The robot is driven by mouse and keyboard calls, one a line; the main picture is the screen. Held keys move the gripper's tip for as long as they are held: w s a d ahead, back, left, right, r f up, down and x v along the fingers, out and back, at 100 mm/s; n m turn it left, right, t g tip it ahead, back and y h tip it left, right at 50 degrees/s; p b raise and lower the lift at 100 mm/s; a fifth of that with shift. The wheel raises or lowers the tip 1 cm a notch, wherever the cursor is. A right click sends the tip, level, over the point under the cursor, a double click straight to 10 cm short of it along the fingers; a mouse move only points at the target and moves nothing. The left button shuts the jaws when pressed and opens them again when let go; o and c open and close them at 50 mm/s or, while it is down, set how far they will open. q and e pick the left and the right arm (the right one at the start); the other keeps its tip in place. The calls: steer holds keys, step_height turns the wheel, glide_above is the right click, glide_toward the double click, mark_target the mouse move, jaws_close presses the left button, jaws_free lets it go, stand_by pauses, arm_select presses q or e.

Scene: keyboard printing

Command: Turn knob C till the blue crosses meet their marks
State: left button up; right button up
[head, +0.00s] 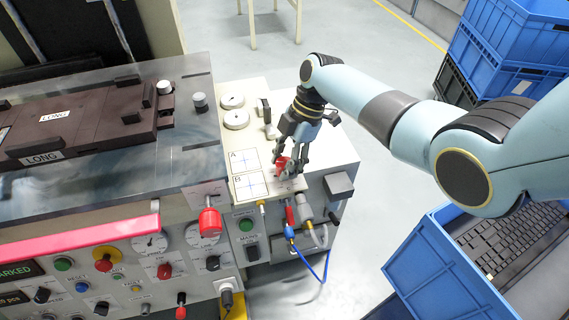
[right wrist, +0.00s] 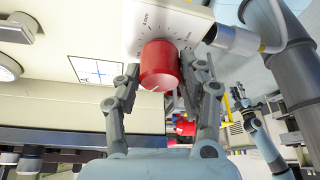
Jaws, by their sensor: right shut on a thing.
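A red knob (head: 281,163) sits on the cream panel's top, beside two small screens. The right wrist view shows the knob (right wrist: 160,68) with a pale line on its face and a marked dial plate behind it. No letter C is readable there. My right gripper (head: 283,160) is shut on the knob, one finger on each side. Screen A (head: 245,161) and screen B (head: 251,186) show blue crosses. One screen (right wrist: 96,69) also shows in the wrist view. The marks are too small to compare with the crosses. My left gripper is outside the head view.
A red lever knob (head: 210,221) stands left of the screens. A blue cable (head: 312,263) hangs from the panel's front. Blue crates (head: 508,45) are stacked at the upper right, and another crate (head: 430,275) holds keyboards. Floor is clear between the machine and the crates.

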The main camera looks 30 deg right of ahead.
steer(key=shift+n, duration=0.3)
steer(key=o, duration=1.2)
steer(key=shift+c, duration=0.2)
steer(key=v, duration=1.2)
steer(key=shift+w+a, duration=0.1)
steer(key=shift+w, duration=0.05)
